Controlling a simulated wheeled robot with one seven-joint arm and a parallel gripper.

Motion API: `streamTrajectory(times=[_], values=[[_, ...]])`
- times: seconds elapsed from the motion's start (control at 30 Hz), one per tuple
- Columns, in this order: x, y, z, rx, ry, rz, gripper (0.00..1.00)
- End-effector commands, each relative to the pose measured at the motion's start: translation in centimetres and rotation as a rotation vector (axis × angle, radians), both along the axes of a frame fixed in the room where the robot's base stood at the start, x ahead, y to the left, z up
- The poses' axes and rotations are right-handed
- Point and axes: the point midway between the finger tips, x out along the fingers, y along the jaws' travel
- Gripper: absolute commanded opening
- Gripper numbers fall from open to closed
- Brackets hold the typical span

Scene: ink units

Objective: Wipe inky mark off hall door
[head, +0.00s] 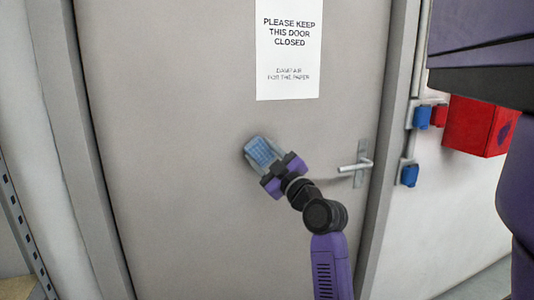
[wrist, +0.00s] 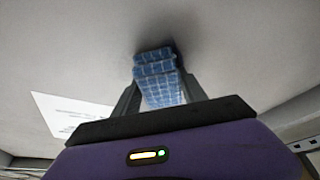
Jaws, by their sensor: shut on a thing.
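The hall door (head: 180,120) is a flat grey panel filling the middle of the head view. My gripper (head: 268,160) is shut on a blue checked cloth (head: 261,152), up against the door left of its handle. In the wrist view the folded cloth (wrist: 157,80) sits between my two fingers (wrist: 160,95), its far end at the door surface (wrist: 230,50). A dark smudge or shadow (wrist: 158,46) shows at the cloth's far end; I cannot tell which. No clear ink mark shows elsewhere on the door, and the cloth and gripper hide the spot behind them.
A lever handle (head: 356,167) sticks out at the door's right side. A white paper sign (head: 289,50) hangs above my gripper. Blue sockets (head: 410,174) and a red box (head: 478,125) are on the wall at right. The door's left part is clear.

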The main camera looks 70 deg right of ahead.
Motion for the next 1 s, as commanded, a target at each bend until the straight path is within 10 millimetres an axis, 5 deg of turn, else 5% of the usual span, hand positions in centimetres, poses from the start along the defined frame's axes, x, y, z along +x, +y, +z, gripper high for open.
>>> streamTrajectory(times=[0.4,1.0], values=[[2.7,2.3,-0.2,0.005,0.005,0.01,0.17],[2.2,2.2,1.5,0.002,0.001,0.003,0.17]])
